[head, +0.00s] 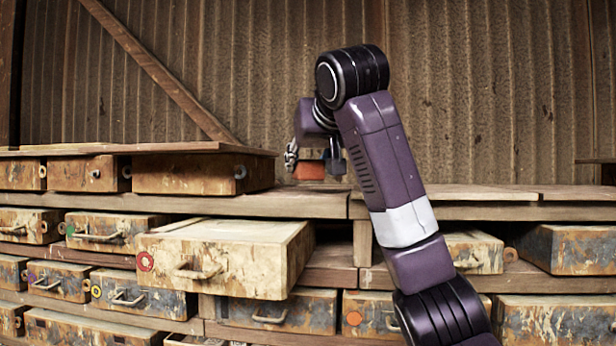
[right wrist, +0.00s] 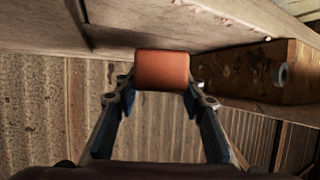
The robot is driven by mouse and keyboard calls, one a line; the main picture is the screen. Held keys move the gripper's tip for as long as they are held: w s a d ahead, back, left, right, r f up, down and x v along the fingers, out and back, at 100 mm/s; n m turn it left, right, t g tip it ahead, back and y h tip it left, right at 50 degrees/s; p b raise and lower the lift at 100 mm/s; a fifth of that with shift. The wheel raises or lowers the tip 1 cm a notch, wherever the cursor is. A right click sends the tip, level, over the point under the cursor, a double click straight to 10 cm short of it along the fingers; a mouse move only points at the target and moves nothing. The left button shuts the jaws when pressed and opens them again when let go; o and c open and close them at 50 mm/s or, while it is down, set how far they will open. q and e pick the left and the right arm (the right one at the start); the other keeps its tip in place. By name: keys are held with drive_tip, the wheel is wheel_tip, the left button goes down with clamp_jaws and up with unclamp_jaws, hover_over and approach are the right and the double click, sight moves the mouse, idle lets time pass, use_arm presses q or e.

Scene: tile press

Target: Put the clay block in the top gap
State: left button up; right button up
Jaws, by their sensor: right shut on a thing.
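The clay block is a small orange-red block with rounded edges (right wrist: 162,68). It also shows in the head view (head: 308,171), above the upper shelf board and partly hidden by my gripper. My right gripper (right wrist: 161,84) is shut on it, one finger on each side. In the head view my right gripper (head: 314,158) hangs at the end of my raised arm, just right of the top-row drawers. The open space there, on the upper board right of the end top-row drawer (head: 205,174), looks like the top gap. Whether the block touches the board is unclear. My left gripper is out of view.
A large pale drawer (head: 225,257) sticks out toward me at centre left. Several worn drawers fill the rows below. A plank (head: 140,148) covers the top-row drawers. The upper board (head: 270,204) runs beneath the block. A corrugated wall (head: 480,90) stands behind.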

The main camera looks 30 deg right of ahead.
wheel_tip(320, 180, down, 2)
drive_tip(key=shift+f, duration=0.25)
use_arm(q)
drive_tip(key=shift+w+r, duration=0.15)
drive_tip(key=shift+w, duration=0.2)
use_arm(e)
drive_tip(key=shift+d+f, duration=0.1)
drive_tip(key=o, duration=1.4)
drive_tip(key=shift+c, duration=0.2)
